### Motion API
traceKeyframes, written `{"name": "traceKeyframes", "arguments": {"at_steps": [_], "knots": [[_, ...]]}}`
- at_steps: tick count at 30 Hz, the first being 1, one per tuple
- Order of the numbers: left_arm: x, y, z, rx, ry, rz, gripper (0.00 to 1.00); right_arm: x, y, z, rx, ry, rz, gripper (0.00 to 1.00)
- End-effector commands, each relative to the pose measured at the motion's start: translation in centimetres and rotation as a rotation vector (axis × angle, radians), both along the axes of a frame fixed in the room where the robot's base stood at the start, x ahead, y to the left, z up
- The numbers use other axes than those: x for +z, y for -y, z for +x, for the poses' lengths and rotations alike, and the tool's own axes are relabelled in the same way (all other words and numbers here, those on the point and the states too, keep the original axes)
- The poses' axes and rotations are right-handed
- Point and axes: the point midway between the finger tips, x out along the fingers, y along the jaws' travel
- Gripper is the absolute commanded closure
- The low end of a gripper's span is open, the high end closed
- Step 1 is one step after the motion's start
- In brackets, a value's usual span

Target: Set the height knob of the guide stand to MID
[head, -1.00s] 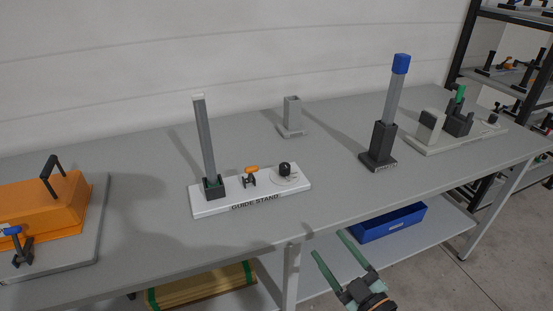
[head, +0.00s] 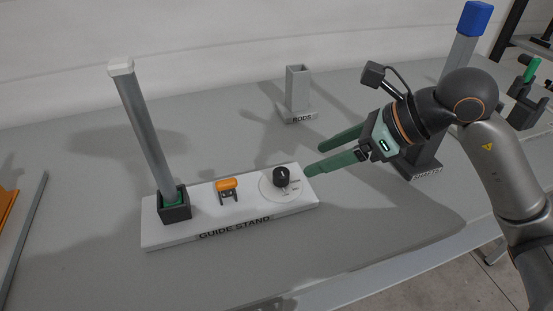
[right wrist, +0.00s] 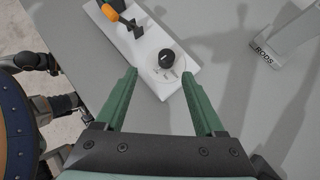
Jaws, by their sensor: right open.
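The white guide stand (head: 230,217) lies on the grey table, with its name along the front edge. Its black height knob (head: 281,177) sits on a pale round dial at the right end. The dial labels are too small to read, so I cannot tell its setting. The knob also shows in the right wrist view (right wrist: 166,58), just beyond and between the fingertips. My right gripper (head: 316,160) is open and empty, its green fingers pointing at the knob from the right, apart from it. My left gripper is not in view.
On the stand are an orange-handled clamp (head: 227,186) and a tall grey post (head: 146,130) in a black socket. A grey RODS holder (head: 298,95) stands behind. A blue-topped post (head: 474,20) stands behind my right arm. The table front is clear.

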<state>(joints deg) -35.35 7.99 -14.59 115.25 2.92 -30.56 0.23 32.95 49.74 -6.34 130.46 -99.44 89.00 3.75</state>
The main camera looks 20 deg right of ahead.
Motion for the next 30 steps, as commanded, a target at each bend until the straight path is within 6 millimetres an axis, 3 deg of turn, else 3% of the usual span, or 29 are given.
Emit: {"name": "traceKeyframes", "arguments": {"at_steps": [5, 21, 30], "knots": [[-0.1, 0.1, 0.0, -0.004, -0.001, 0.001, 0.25, -0.4, 0.6, 0.5, -0.022, 0.017, -0.046, 0.29], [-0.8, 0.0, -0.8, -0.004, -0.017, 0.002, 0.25, -7.3, -4.6, 5.2, -0.02, 0.013, -0.038, 0.29], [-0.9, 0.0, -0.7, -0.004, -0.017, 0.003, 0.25, -8.8, -5.6, 6.2, -0.02, 0.015, -0.04, 0.29]]}}
